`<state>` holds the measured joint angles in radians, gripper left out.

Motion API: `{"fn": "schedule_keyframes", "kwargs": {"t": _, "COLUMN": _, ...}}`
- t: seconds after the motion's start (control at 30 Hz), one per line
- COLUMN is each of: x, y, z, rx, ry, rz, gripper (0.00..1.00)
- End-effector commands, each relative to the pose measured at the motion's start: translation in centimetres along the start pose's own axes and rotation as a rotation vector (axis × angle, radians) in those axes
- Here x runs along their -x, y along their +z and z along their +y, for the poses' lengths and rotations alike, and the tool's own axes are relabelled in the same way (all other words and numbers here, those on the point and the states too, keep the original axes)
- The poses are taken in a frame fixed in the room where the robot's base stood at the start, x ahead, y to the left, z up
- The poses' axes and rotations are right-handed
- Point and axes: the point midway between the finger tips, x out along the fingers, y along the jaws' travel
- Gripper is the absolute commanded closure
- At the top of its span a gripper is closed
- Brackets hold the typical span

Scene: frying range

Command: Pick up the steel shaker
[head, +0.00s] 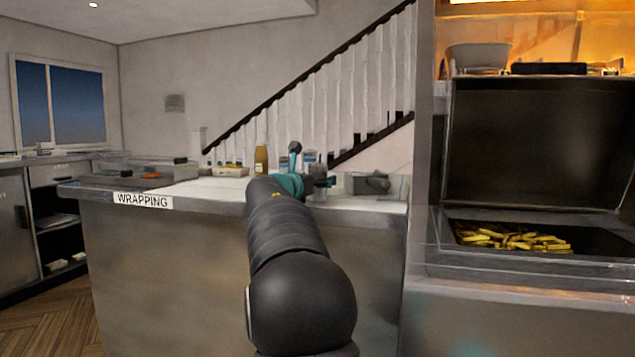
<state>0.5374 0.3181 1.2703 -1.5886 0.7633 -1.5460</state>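My arm reaches forward over the counter marked "WRAPPING" (141,201). My gripper (322,186) is small and dark at the far end of the arm, over the right part of the worktop. Its fingers are too small and partly hidden to show whether they are open or shut. I cannot clearly pick out a steel shaker. A small upright container with a pale and blue look (310,158) stands just behind my wrist, partly covered by it. I cannot tell what it is, nor whether my gripper touches anything.
A brown-yellow bottle (261,160) stands left of my wrist, with a low pale box (230,171) beside it. A grey metal container (362,184) sits at the counter's right end. Fries (510,238) lie in a steel bay at right. The worktop's left-middle is clear.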

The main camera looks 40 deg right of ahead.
Motion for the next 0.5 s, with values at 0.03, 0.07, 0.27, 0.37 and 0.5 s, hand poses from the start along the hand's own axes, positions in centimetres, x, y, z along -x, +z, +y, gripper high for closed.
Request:
{"fn": "schedule_keyframes", "kwargs": {"t": 0.03, "x": -0.46, "y": 0.06, "z": -0.02, "rx": 0.0, "ry": -0.001, "rz": 0.0, "gripper": 0.18}}
{"fn": "schedule_keyframes", "kwargs": {"t": 0.07, "x": -0.61, "y": 0.07, "z": 0.0, "rx": 0.0, "ry": 0.0, "rz": 0.0, "gripper": 0.18}}
{"fn": "schedule_keyframes", "kwargs": {"t": 0.27, "x": -0.82, "y": 0.01, "z": 0.05, "rx": 0.0, "ry": 0.002, "rz": 0.0, "gripper": 0.18}}
{"fn": "schedule_keyframes", "kwargs": {"t": 0.37, "x": -0.81, "y": 0.01, "z": 0.04, "rx": 0.0, "ry": 0.001, "rz": 0.0, "gripper": 0.23}}
{"fn": "schedule_keyframes", "kwargs": {"t": 0.5, "x": -0.8, "y": 0.01, "z": 0.04, "rx": 0.0, "ry": 0.001, "rz": 0.0, "gripper": 0.58}}
